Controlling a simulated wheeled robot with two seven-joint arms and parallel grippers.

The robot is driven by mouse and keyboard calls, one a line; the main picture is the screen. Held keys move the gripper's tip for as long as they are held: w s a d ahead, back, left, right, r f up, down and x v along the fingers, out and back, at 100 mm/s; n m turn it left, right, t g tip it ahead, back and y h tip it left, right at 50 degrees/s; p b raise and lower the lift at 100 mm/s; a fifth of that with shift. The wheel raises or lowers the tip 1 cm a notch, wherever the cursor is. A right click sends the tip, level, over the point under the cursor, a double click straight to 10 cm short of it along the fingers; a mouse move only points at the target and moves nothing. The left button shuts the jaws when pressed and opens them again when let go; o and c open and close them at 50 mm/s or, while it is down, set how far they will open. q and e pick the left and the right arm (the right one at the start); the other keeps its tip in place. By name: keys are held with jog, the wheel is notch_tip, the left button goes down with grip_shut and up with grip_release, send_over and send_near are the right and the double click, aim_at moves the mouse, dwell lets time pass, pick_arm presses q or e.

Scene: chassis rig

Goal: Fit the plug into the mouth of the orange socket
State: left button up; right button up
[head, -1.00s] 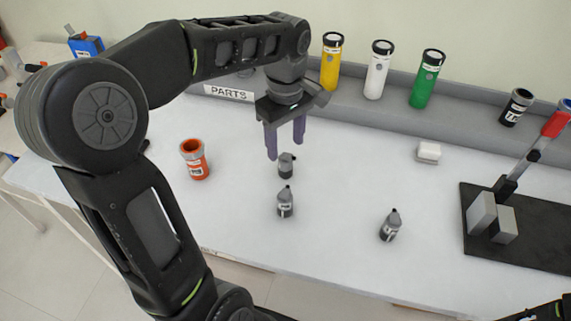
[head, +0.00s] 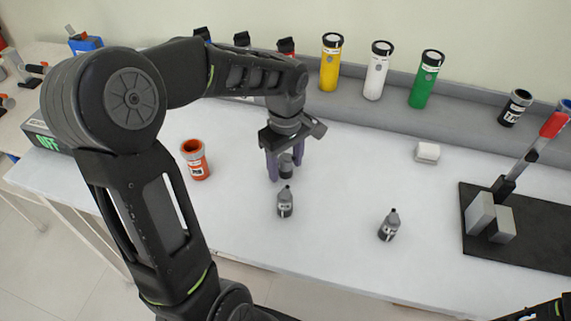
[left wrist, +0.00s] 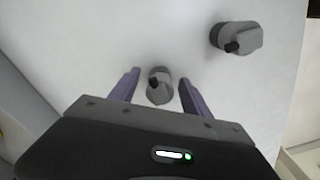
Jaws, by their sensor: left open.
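The orange socket (head: 195,160) stands upright on the white table, left of my left gripper, its round mouth facing up. Three grey plugs with dark tips are on the table. The back plug (head: 286,167) is between the fingers of my left gripper (head: 279,166), which is open and pointing down. In the left wrist view this plug (left wrist: 159,88) shows between the two spread purple fingers (left wrist: 158,90), with gaps at both sides. A second plug (head: 285,202) stands just in front; a third plug (head: 389,225) is further right.
Yellow (head: 330,64), white (head: 377,72) and green (head: 425,80) cylinders stand along the back. A small white block (head: 427,152) lies right of centre. A dark board (head: 540,240) with grey blocks and a red-handled lever is at right.

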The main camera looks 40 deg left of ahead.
pick_arm(q)
jog(key=shift+f, duration=0.1)
jog(key=shift+c, duration=0.5)
grip_shut()
dwell(0.4)
